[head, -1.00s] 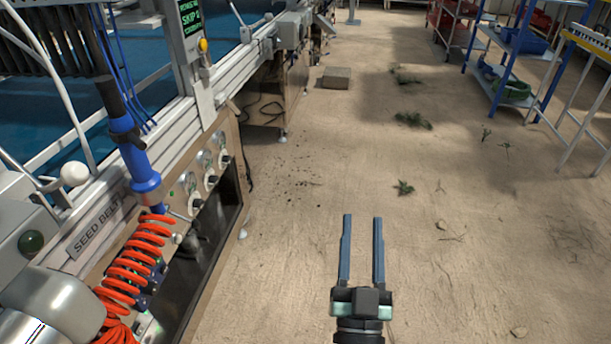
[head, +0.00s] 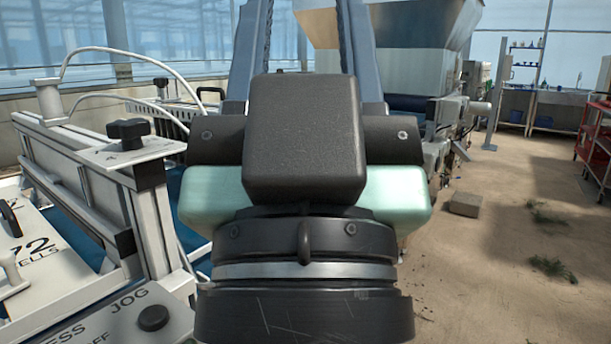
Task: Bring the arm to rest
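My gripper (head: 304,30) fills the middle of the head view, very close to the camera and pointing up and away. Its two blue-grey fingers stand well apart, with only the background visible between them. The fingertips run out of the top of the picture. The black block of the gripper body hides the lower part of the gap. The gripper hides much of the seeder behind it.
The seeder's white frame with a black knob (head: 127,132) stands close on the left. A large metal hopper (head: 405,42) rises behind the gripper. A block (head: 465,204) lies on the sandy floor, and a red cart (head: 594,148) stands at far right. Floor between them is mostly open.

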